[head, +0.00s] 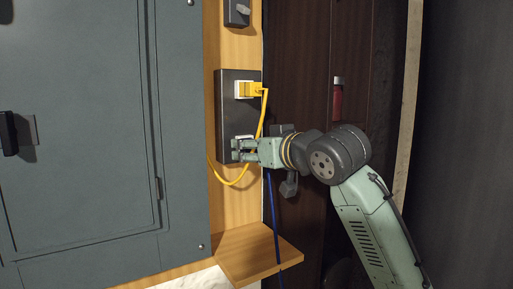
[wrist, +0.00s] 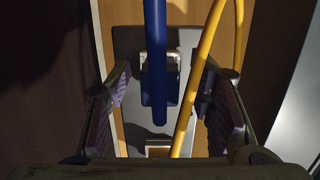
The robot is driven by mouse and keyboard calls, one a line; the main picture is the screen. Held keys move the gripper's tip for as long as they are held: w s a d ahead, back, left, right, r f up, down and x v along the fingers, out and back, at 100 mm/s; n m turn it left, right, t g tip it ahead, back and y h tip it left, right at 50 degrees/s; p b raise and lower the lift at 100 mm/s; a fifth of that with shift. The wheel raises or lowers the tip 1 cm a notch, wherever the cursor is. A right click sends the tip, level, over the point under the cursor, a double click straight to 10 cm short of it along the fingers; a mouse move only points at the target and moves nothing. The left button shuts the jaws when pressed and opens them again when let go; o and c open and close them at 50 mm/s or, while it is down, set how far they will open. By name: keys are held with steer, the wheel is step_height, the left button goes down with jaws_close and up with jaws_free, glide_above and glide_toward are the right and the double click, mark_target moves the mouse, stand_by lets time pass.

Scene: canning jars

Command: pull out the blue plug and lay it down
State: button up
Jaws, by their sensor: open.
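The blue plug (wrist: 152,92) is in the wrist view, at a pale socket on a dark plate (wrist: 185,40), its thick blue cable crossing the picture top. My gripper (wrist: 163,90) is open, with one finger on each side of the plug and visible gaps between. In the head view my gripper (head: 238,149) is at the lower socket of the dark plate (head: 228,112) and hides the blue plug. The blue cable (head: 272,215) hangs below it. How deep the plug sits cannot be told.
A yellow plug (head: 247,89) sits in the upper socket. Its yellow cable (head: 263,118) loops down past my gripper, and in the wrist view this cable (wrist: 200,75) runs between the plug and the right finger. A wooden shelf (head: 245,253) juts out below, with bare surface. A grey cabinet (head: 90,120) stands left.

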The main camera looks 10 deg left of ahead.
jaws_close()
steer(key=c, duration=0.7)
jaws_free()
jaws_close()
steer(key=shift+s+d, duration=0.15)
steer(key=v, duration=0.3)
steer(key=shift+s+d+f, duration=0.25)
stand_by(0.5)
